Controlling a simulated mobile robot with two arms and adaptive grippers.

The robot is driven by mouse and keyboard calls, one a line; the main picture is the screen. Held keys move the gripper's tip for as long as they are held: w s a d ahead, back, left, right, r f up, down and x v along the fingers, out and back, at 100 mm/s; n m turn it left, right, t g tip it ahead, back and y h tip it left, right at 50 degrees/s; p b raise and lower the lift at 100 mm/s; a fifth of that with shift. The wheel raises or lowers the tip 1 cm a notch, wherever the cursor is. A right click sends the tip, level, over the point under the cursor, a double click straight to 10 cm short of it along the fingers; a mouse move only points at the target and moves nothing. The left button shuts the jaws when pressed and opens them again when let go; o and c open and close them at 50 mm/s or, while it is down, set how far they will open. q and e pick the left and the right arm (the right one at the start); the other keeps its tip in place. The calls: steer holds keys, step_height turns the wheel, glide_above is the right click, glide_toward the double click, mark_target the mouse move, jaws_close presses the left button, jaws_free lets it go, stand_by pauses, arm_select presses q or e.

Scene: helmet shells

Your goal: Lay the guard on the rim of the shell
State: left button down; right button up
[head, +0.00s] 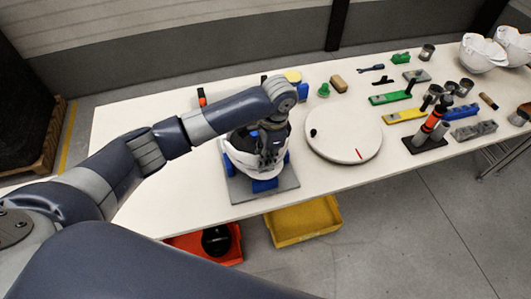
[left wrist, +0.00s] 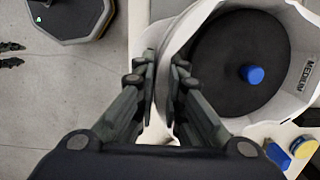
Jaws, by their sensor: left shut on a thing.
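The white helmet shell (head: 240,160) sits on blue supports on a grey base plate (head: 237,192) near the table's front edge. In the left wrist view the shell (left wrist: 300,84) shows from above, with a black inside (left wrist: 225,50), a blue knob and a "MEDIUM" label. My left gripper (head: 268,158) is at the shell's front side, pointing down. In the left wrist view its fingers (left wrist: 164,80) are shut on a thin pale piece at the shell's edge. I cannot tell whether that piece is the guard or the shell's own rim. My right gripper is not in view.
A round white disc (head: 343,140) lies right of the shell. Tools, green and yellow blocks and metal parts fill the table's right side, with more white shells (head: 480,52) at its far end. A yellow bin (head: 302,222) and a red bin (head: 236,255) stand below the front edge.

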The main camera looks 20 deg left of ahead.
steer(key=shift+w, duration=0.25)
arm_select(q)
steer(key=shift+f, duration=0.6)
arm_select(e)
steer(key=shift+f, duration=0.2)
arm_select(q)
steer(key=c, duration=1.6)
jaws_free()
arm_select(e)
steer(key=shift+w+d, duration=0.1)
arm_select(q)
steer(key=r, duration=0.4)
steer(key=d+r, duration=0.1)
steer(key=r, duration=0.7)
steer(key=shift+w+d, duration=0.2)
steer(key=shift+w, duration=0.15)
